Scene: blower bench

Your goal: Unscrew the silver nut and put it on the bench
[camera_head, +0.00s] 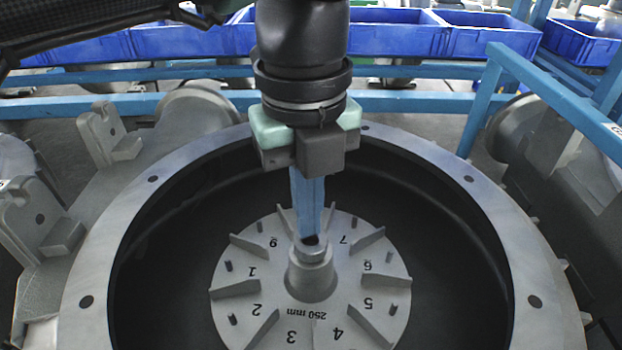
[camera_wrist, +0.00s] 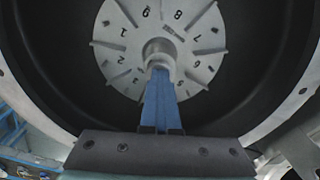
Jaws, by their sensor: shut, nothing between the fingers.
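The silver nut (camera_head: 316,255) sits on top of the round hub at the centre of the numbered impeller (camera_head: 245,287). In the wrist view the hub and nut area (camera_wrist: 158,52) shows just beyond the fingertips, and the nut's outline is hard to make out there. My gripper (camera_head: 310,234) points down with its blue fingers shut together and empty. The fingertips are right at or just above the nut and cover part of it. I cannot tell whether they touch it. The wrist view also shows the shut fingers (camera_wrist: 160,75).
The impeller lies inside a wide round housing with a grey bolted rim (camera_head: 140,208) and deep dark walls around my gripper. Blue rails (camera_head: 487,105) stand at the back right. Blue bins (camera_head: 395,32) line the back. Grey castings (camera_head: 110,135) lie at the left.

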